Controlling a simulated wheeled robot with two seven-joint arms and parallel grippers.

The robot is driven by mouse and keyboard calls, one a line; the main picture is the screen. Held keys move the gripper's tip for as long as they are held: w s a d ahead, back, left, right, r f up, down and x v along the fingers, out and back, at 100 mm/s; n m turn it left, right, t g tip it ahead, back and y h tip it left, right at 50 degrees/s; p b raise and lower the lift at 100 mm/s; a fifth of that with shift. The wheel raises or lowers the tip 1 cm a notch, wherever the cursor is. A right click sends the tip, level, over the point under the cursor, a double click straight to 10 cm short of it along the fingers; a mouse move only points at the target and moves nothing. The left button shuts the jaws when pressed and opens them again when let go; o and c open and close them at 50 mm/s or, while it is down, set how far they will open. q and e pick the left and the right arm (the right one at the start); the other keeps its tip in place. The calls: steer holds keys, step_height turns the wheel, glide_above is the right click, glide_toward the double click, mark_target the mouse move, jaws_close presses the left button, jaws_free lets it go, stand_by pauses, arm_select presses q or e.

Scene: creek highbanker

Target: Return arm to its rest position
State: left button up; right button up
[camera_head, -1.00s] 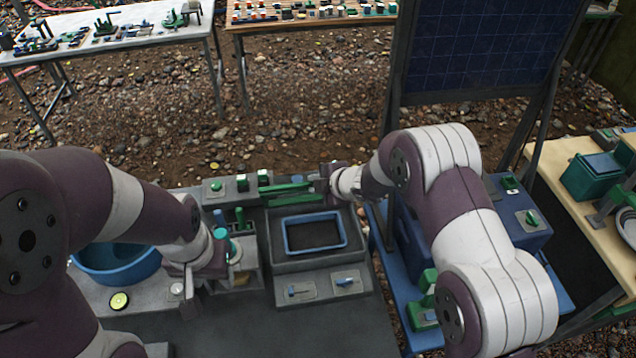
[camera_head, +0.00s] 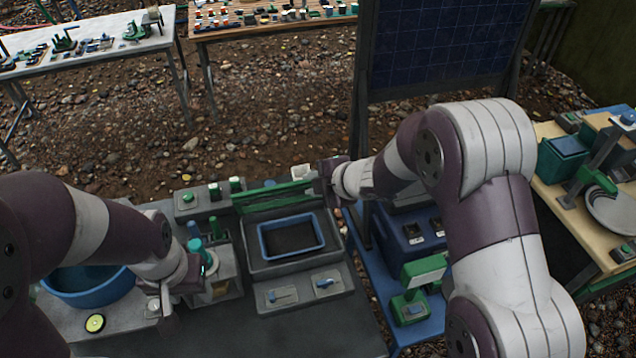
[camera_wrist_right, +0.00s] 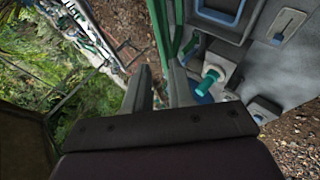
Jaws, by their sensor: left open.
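My right arm reaches in from the right in the head view. Its gripper (camera_head: 318,185) is at the right end of a green bar (camera_head: 268,193) behind the blue-rimmed tray (camera_head: 263,243). In the right wrist view its two fingers (camera_wrist_right: 160,92) stand apart with no object clearly held between them. My left arm comes in from the left. Its gripper (camera_head: 168,308) is open, low over the grey console, between the blue basin (camera_head: 92,290) and a holder with teal-handled pieces (camera_head: 213,285). Its fingertips are small and partly hidden.
A dark blue panel (camera_head: 440,45) stands behind my right arm. A blue stand (camera_head: 375,270) with a green device (camera_head: 415,285) lies beneath it. A wooden table (camera_head: 575,215) with a green box (camera_head: 562,160) is at right. Two cluttered tables stand at the back; gravel lies between.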

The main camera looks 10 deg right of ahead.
steer(key=shift+v, duration=0.8)
steer(key=s+d+f+m+h, duration=0.2)
steer(key=d+f+m+h, duration=0.15)
steer(key=d+m, duration=0.3)
steer(key=s+d+r+m+g+h, duration=0.1)
steer(key=s+d+m+g, duration=0.1)
steer(key=s+m, duration=0.5)
steer(key=s+d+r+m+g+h, duration=0.1)
steer(key=s+d+m+g+h, duration=0.1)
steer(key=s+m, duration=0.6)
steer(key=s+d+g, duration=0.1)
steer(key=s+g, duration=0.1)
steer(key=s, duration=0.2)
steer(key=shift+s+d+r, duration=0.15)
steer(key=shift+s+r, duration=0.1)
steer(key=shift+s, duration=0.1)
